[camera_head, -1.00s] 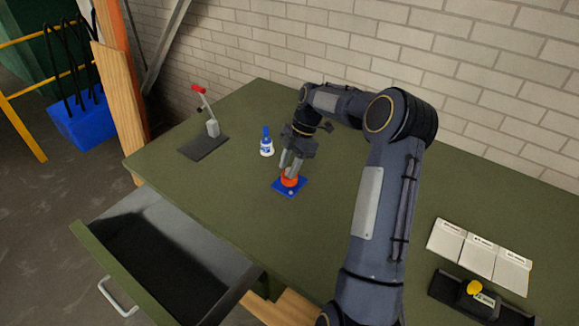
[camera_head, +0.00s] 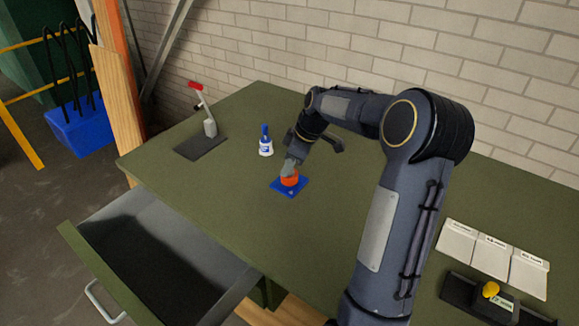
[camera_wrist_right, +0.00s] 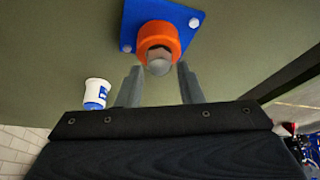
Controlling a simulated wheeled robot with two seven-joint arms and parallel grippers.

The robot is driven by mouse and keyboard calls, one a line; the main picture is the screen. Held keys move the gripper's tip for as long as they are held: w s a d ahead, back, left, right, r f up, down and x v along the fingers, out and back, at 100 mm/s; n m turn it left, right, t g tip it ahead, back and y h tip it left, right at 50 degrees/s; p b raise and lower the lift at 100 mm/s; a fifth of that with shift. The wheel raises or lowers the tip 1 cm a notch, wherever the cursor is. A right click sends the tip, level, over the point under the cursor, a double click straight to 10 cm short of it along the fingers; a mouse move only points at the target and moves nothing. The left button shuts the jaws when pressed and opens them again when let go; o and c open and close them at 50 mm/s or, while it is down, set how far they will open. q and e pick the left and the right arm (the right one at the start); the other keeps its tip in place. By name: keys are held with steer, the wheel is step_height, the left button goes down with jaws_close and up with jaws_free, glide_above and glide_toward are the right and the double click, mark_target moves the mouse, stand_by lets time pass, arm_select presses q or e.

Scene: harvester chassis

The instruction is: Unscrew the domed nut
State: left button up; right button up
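The domed nut (camera_wrist_right: 159,66) is silver and rounded in the right wrist view, in the middle of an orange round mount (camera_wrist_right: 148,34). The mount sits on a blue square plate (camera_wrist_right: 190,20), which also shows on the green table in the head view (camera_head: 291,191). My right gripper (camera_wrist_right: 159,73) is open. Its two fingers stand apart to either side of the nut, with their tips close to it. I cannot tell whether they touch it. In the head view the right gripper hides the nut. My left gripper is not in view.
A blue and white bottle (camera_head: 266,144) stands behind the plate. A toggle clamp with a red handle (camera_head: 207,118) is at the table's far left. White labelled cards (camera_head: 493,257) and a black holder with a yellow knob (camera_head: 490,290) are at right. A drawer (camera_head: 160,252) stands open in front.

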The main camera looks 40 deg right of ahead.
steer(key=shift+f+m+h+b, duration=0.1)
steer(key=shift+m+h+b, duration=0.4)
steer(key=shift+m, duration=0.5)
steer(key=shift+m+t, duration=0.4)
steer(key=shift+m, duration=0.2)
steer(key=shift+m+h, duration=0.4)
steer(key=shift+m, duration=0.5)
steer(key=m, duration=0.1)
steer(key=m+h, duration=0.1)
steer(key=m, duration=0.1)
steer(key=shift+r+m, duration=0.2)
steer(key=shift+m, duration=0.1)
steer(key=shift+f+m+h, duration=0.1)
steer(key=shift+m+h, duration=0.5)
steer(key=shift+m, duration=0.2)
